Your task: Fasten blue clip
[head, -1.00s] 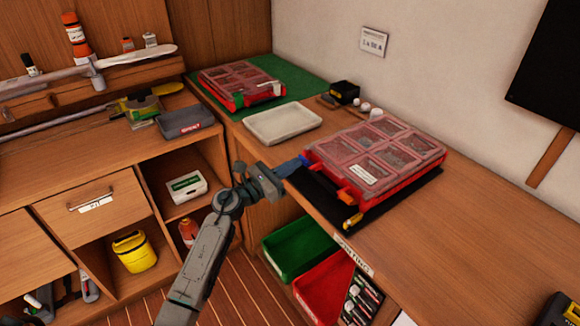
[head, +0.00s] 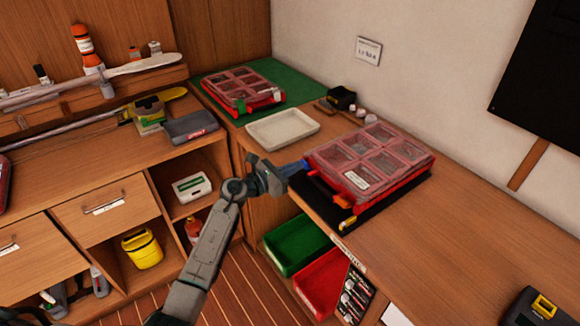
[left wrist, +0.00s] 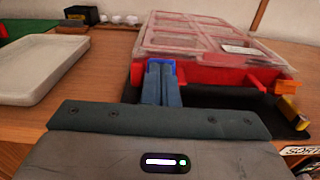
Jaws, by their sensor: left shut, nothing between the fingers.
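A red case (head: 408,181) with a clear, sectioned lid lies shut on a black mat (head: 376,210) on the right-hand bench. The blue clip (left wrist: 161,63) is on the case's front edge, near its left corner, mostly hidden behind my fingers. My left gripper (head: 297,167) is shut and empty, its fingertips at the blue clip; the left wrist view shows the closed fingers (left wrist: 161,82) in front of it. I cannot tell if they touch or if the clip is fastened. My right gripper is not in view.
A pale empty tray (head: 283,129) lies left of the case. A second red case (head: 243,90) lies on a green mat (head: 292,82) behind. A small black box (head: 341,97) stands near the wall. Green (head: 296,246) and red bins (head: 322,286) sit below the bench edge.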

